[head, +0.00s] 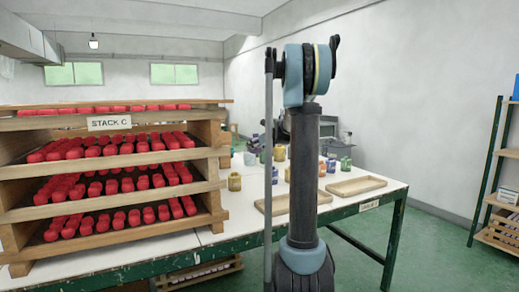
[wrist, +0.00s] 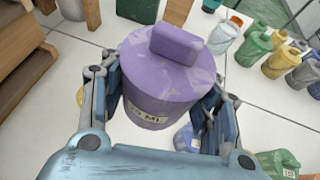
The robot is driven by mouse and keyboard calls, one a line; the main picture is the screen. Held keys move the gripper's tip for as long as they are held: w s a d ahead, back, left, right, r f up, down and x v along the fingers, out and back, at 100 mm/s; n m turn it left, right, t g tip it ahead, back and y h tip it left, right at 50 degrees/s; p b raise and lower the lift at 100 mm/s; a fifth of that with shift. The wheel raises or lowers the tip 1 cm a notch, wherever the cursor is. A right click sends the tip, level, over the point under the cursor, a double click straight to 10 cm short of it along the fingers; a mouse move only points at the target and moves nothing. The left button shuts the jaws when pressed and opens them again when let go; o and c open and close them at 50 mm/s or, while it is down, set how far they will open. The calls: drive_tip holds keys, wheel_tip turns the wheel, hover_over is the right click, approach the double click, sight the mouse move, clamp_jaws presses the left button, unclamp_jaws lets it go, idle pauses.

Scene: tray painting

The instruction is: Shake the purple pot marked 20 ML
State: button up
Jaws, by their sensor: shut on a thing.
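The purple pot (wrist: 150,75) fills the middle of the wrist view, with a purple block-like lid grip on top and a label on its side reading "20 ML", its first digit partly unclear. My gripper (wrist: 160,95) is shut on it, one finger pressed on each side. The pot looks much larger than the pots around it and seems held above the white table top (wrist: 275,120). In the head view my arm hides most of my gripper, and I cannot make out the held pot there.
Green, yellow and grey pots (wrist: 279,62) stand at the right in the wrist view. In the head view a wooden rack (head: 120,205) of red-topped items stands left. Wooden trays (head: 372,184) lie near the table's right end. A shelf (head: 497,150) stands far right.

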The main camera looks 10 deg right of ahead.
drive_tip(key=a, duration=0.3)
drive_tip(key=shift+d, duration=3.4)
drive_tip(key=a, duration=0.6)
drive_tip(key=shift+a, duration=0.4)
drive_tip(key=shift+d, duration=1.75)
drive_tip(key=shift+s+a, duration=0.1)
